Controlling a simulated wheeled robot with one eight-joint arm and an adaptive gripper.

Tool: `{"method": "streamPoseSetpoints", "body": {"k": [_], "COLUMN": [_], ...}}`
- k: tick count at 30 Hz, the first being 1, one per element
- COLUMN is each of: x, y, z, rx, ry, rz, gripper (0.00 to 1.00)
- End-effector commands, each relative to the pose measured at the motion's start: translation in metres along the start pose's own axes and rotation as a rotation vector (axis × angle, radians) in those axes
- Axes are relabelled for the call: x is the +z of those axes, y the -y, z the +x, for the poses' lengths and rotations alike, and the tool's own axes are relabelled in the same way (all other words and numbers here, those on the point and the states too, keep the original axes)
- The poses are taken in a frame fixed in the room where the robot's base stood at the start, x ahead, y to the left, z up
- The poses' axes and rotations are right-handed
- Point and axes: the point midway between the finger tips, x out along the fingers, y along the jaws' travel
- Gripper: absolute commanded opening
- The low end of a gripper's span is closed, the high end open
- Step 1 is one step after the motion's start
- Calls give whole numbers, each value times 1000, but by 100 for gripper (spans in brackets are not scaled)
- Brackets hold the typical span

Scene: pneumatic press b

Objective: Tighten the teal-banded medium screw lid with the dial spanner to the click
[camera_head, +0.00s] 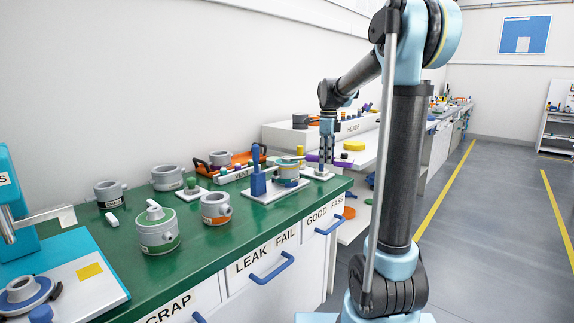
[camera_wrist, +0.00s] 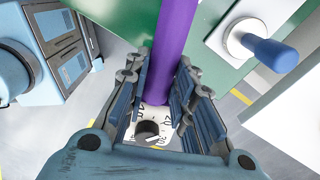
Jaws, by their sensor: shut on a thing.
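The dial spanner (camera_wrist: 173,50) has a long purple bar and a white numbered dial with a black knob. My gripper (camera_wrist: 160,85) is shut on its bar in the wrist view, with the dial near the palm. In the head view, my gripper (camera_head: 327,158) points down over the right end of the green bench, and the purple spanner (camera_head: 314,158) shows at its fingers.
A green-banded pot (camera_head: 158,238) and an orange-banded pot (camera_head: 215,209) stand on the bench (camera_head: 185,255). A blue-handled piece (camera_wrist: 270,50) on a white base is close by in the wrist view. A white shelf (camera_head: 362,160) lies behind my gripper.

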Motion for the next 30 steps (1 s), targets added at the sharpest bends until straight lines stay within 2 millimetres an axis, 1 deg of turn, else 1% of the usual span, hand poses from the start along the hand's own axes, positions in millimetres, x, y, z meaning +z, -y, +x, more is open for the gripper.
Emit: {"method": "streamPoseSetpoints", "body": {"k": [21,30], "x": [1,1], "y": [-12,-13], "z": [0,0], "rx": [0,0], "ry": [2,2], "rz": [67,79], "gripper": [0,0]}}
